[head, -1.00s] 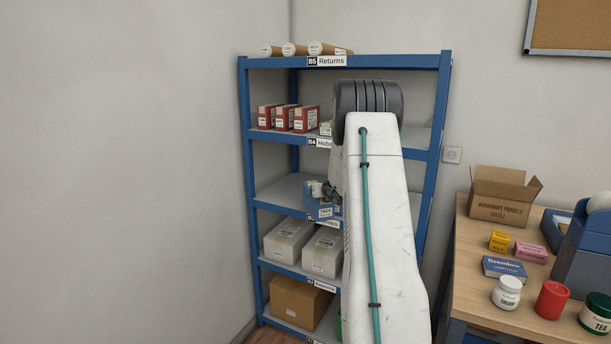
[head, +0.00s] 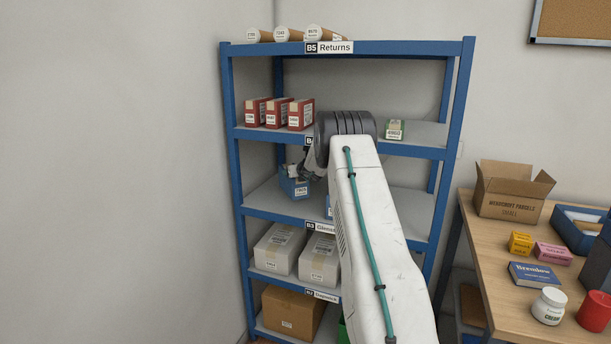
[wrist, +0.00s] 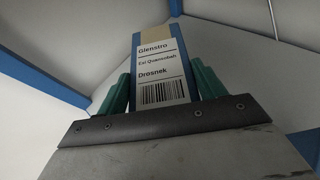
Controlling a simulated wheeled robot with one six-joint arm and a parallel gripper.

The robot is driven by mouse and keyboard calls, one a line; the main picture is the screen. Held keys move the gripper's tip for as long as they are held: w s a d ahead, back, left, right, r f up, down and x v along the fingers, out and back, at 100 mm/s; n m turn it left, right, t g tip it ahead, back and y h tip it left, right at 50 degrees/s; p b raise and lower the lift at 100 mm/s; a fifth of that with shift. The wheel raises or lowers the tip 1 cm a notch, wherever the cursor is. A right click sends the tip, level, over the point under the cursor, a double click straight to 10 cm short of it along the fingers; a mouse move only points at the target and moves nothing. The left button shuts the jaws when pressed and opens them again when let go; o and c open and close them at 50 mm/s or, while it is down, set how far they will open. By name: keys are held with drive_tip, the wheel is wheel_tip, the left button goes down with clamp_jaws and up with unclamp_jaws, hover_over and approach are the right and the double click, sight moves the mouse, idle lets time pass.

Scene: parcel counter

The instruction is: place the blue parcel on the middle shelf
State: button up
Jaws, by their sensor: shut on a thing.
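My gripper (head: 304,172) is inside the middle bay of the blue rack, partly hidden by my arm. It is shut on the blue parcel (head: 294,188), which is at the left part of the middle shelf (head: 264,202). I cannot tell whether the parcel touches the shelf. In the wrist view, the blue parcel (wrist: 151,41) stands between the green fingers of my gripper (wrist: 161,88), its label reading Glenstro and Drosnek. The shelf edge tag B3 (head: 320,228) begins "Glenst" and is partly covered by my arm.
A small blue thing with a label (head: 328,207) shows beside my arm on the middle shelf, mostly hidden. Red boxes (head: 277,113) stand above; grey-white parcels (head: 279,248) stand below. The middle shelf's right part (head: 408,208) looks bare. A table (head: 482,243) with goods is at right.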

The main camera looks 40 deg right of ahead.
drive_tip(key=shift+w, duration=1.1)
drive_tip(key=shift+d+f, duration=0.1)
drive_tip(key=shift+f, duration=0.15)
wheel_tip(320, 180, down, 2)
drive_tip(key=shift+d+f, duration=0.1)
drive_tip(key=shift+s+d+f, duration=0.15)
drive_tip(key=shift+f, duration=0.15)
drive_tip(key=shift+f, duration=0.1)
drive_tip(key=o, duration=1.8)
drive_tip(key=shift+f, duration=0.1)
